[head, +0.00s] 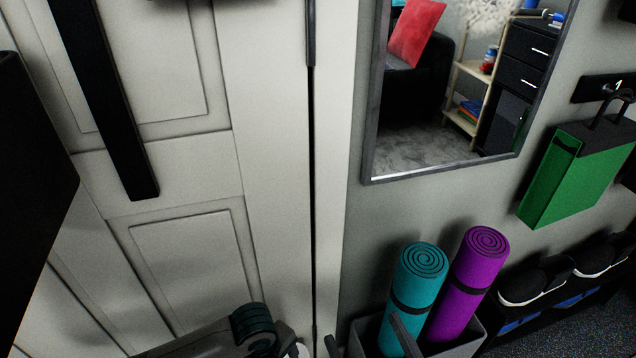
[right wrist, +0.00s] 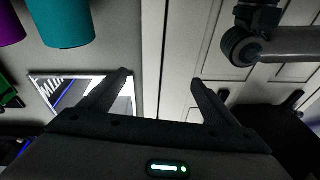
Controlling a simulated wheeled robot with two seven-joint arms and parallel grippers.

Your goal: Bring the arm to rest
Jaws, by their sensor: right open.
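My right gripper (head: 366,338) shows at the bottom edge of the head view, with its two grey fingers apart. It is in front of the base of the wall, by the rolled mats. In the right wrist view my right gripper (right wrist: 160,78) has both fingers spread wide with nothing between them. Part of my own arm shows at the bottom of the head view, left of the fingers. My left gripper is not seen in either view.
A white panelled door (head: 185,175) fills the left. A teal mat (head: 415,275) and a purple mat (head: 470,275) stand rolled in a grey bin (head: 465,343) close by. A mirror (head: 372,150), a green bag (head: 570,175) and a shoe rack (head: 510,323) are at the right.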

